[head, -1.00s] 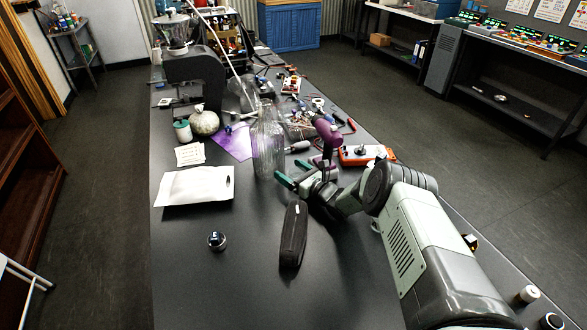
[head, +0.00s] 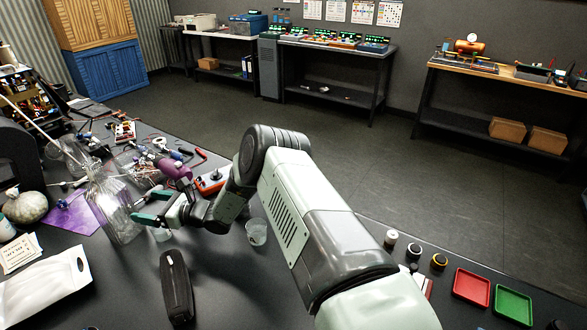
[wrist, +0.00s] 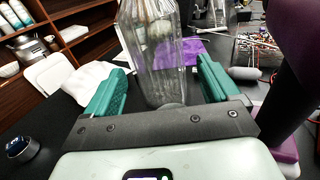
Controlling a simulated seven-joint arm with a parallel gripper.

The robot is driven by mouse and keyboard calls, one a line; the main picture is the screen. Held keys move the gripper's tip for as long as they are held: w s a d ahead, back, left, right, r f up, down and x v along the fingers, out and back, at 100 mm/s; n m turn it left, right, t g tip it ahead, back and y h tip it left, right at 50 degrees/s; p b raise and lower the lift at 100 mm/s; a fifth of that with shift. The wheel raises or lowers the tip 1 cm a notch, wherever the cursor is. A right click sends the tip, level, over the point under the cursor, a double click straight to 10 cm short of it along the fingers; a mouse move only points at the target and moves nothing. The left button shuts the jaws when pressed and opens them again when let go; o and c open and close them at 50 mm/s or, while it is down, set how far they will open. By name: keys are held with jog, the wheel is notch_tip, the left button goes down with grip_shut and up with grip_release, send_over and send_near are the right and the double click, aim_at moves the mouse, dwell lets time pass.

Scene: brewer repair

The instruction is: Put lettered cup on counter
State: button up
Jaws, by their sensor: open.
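My gripper (head: 147,207) is open, with its green fingers pointing at a tall clear ribbed bottle (head: 110,212). In the wrist view the bottle (wrist: 158,60) stands upright between and beyond the fingers; I cannot tell whether they touch it. A translucent cup (head: 257,231) stands on the dark counter (head: 228,285), right of my gripper and beside my arm. A small dark round cup-like thing (wrist: 22,150) with a pale mark sits on the counter at the left of the wrist view. I cannot read letters on either.
A black case (head: 176,287) lies in front of my gripper. A white pouch (head: 45,290) is at left. Tools and wires clutter the counter behind. Red (head: 471,287) and green (head: 513,304) trays and small jars (head: 391,239) are at right.

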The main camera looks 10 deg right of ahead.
jog(key=s+d+r+n+g+h, duration=0.25)
jog(key=s+r+n, duration=0.2)
jog(key=r, duration=0.35)
jog(key=s+d+r+n+g+h, duration=0.1)
jog(key=s+d+r+n+g, duration=0.15)
jog(key=s+r+n, duration=0.4)
jog(key=s+d+r+n+g+h, duration=0.1)
jog(key=d+r+n+g, duration=0.2)
jog(key=r, duration=0.7)
jog(key=s+d+r+n+t+h, duration=0.2)
jog(key=s+d+r+n+h, duration=0.1)
jog(key=s+d, duration=0.5)
jog(key=s+d+r+n+t+h, duration=0.2)
jog(key=s+d+h, duration=0.3)
jog(key=s+d, duration=0.4)
jog(key=s+d+r+n+t+h, duration=0.2)
jog(key=s+d+r+n+h, duration=0.2)
jog(key=s+d, duration=0.5)
jog(key=d+r, duration=0.1)
jog(key=d, duration=0.2)
jog(key=shift+s+t, duration=0.2)
jog(key=shift+t, duration=0.2)
